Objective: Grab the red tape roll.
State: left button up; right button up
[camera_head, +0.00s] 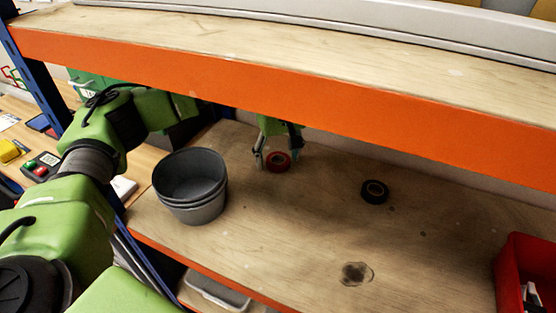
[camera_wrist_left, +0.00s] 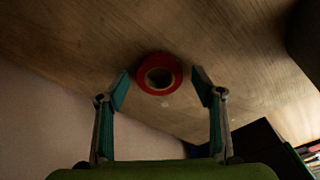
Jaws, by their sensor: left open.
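The red tape roll (camera_head: 279,162) lies flat on the wooden middle shelf, in the shade beneath the orange-edged upper shelf. My left gripper (camera_head: 278,160) reaches down beside it, with its fingers apart around the roll's near area. In the left wrist view the roll (camera_wrist_left: 159,74) is a red ring with a dark hole, centred just beyond and between the open fingertips of my left gripper (camera_wrist_left: 160,86). The fingers look empty and do not press on the roll. My right gripper does not show.
Stacked grey buckets (camera_head: 190,185) stand to the left on the same shelf. A black tape roll (camera_head: 374,191) lies to the right, and a red bin (camera_head: 527,270) stands at the right edge. The orange beam (camera_head: 290,97) of the upper shelf is overhead. The shelf's middle front is clear.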

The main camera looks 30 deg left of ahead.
pick_arm(q)
jog(key=c, duration=1)
jog(key=shift+c, duration=0.2)
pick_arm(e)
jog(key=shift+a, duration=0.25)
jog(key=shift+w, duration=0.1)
pick_arm(q)
jog(key=shift+r, duration=0.15)
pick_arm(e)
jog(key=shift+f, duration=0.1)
